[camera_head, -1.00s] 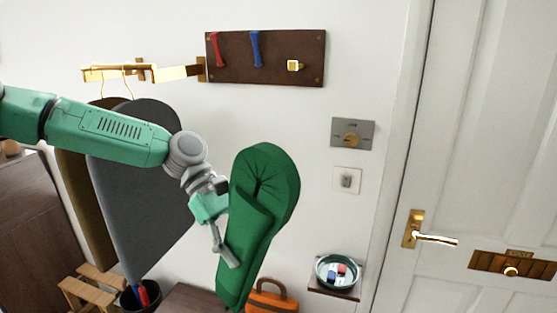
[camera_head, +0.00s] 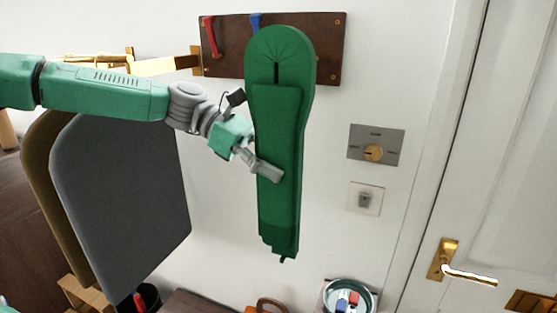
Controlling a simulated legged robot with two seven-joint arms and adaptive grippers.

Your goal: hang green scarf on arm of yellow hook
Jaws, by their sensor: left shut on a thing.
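The green scarf (camera_head: 279,200) hangs upright, with a rounded loop at its top and a narrow slit in the loop. My left gripper (camera_head: 262,168) is shut on the scarf at its left side, around mid-height. The scarf's top overlaps the dark wooden hook board (camera_head: 331,50) in the picture. The yellow hook is hidden behind the scarf; whether the loop touches it cannot be told. A red hook (camera_head: 209,36) and the top of a blue hook (camera_head: 256,21) show left of the scarf. My right gripper is not in view.
A brass rail (camera_head: 165,66) and large grey (camera_head: 120,205) and brown garments are at the left. A dish (camera_head: 350,296) sits low.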

